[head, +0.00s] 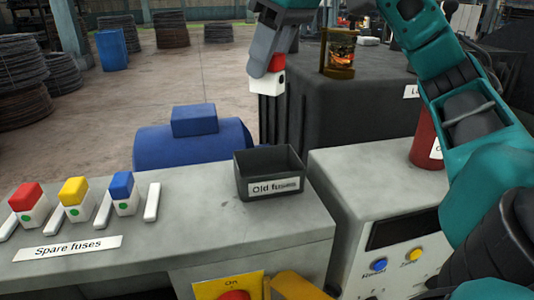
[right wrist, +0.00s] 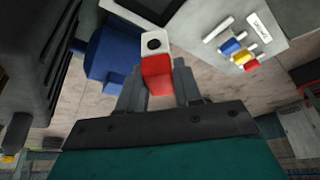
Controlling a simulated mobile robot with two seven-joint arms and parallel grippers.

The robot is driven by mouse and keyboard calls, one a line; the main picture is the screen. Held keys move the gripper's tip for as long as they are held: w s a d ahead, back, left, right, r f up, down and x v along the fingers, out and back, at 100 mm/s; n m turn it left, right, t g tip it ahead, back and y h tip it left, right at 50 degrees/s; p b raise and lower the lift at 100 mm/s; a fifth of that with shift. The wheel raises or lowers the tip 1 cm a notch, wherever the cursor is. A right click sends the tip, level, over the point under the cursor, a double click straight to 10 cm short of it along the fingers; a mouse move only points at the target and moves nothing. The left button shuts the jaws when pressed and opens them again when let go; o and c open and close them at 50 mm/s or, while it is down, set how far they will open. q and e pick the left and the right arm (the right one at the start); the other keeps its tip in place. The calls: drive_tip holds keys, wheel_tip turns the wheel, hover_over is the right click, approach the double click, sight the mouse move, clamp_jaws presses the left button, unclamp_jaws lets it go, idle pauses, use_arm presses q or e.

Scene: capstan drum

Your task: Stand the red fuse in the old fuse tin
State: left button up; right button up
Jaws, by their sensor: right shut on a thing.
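My right gripper (head: 270,66) is shut on a red fuse (head: 267,83), with a red top and a white body that bears a black dot. The white end points down and the fuse looks roughly upright, held in the air above and behind the tin. In the right wrist view the fuse (right wrist: 155,66) sits between the two fingers. The old fuse tin (head: 256,186) is a dark grey open box labelled "Old fuses", on the grey bench top. Its visible inside looks empty. Part of the tin (right wrist: 152,10) shows in the right wrist view. My left gripper is out of view.
Spare fuses with green dots stand at the bench's left: red (head: 27,202), yellow (head: 74,197) and blue (head: 123,192), among white strips. A blue motor-like body (head: 190,145) lies behind the bench. A grey control box (head: 390,190) and dark cabinet (head: 355,115) flank the tin.

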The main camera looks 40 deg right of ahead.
drive_tip(key=shift+f, duration=8.05)
drive_tip(key=shift+f, duration=0.15)
drive_tip(key=o, duration=0.8)
drive_tip(key=v, duration=1.2)
